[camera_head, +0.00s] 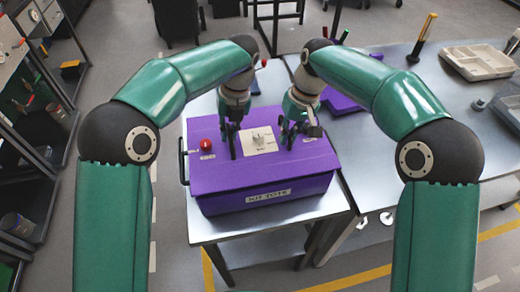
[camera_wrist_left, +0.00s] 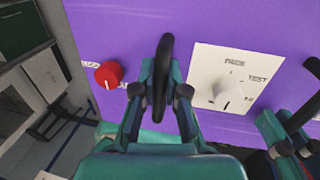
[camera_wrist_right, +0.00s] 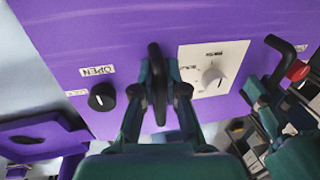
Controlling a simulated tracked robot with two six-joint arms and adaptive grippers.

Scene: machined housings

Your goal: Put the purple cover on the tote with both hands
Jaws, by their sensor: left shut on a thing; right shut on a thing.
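The purple cover (camera_head: 215,177) lies level over the purple tote (camera_head: 225,203), whose front carries a "KIT TOTE" label. I cannot tell whether the cover touches the rim all round. The cover has a red knob (camera_wrist_left: 108,74), a white plate with a dial (camera_wrist_left: 228,92) and a black knob (camera_wrist_right: 102,97) by an "OPEN" label. My left gripper (camera_head: 232,143) is shut on a black handle (camera_wrist_left: 164,55) on the cover, left of the plate. My right gripper (camera_head: 292,133) is shut on another black handle (camera_wrist_right: 155,65), on the plate's other side. The tote's inside is hidden.
The tote stands on a grey metal table (camera_head: 240,238). A second table (camera_head: 400,155) adjoins it on the right, with a grey tray (camera_head: 480,61) and another purple object (camera_head: 341,103). Dark shelves (camera_head: 40,150) stand at the left.

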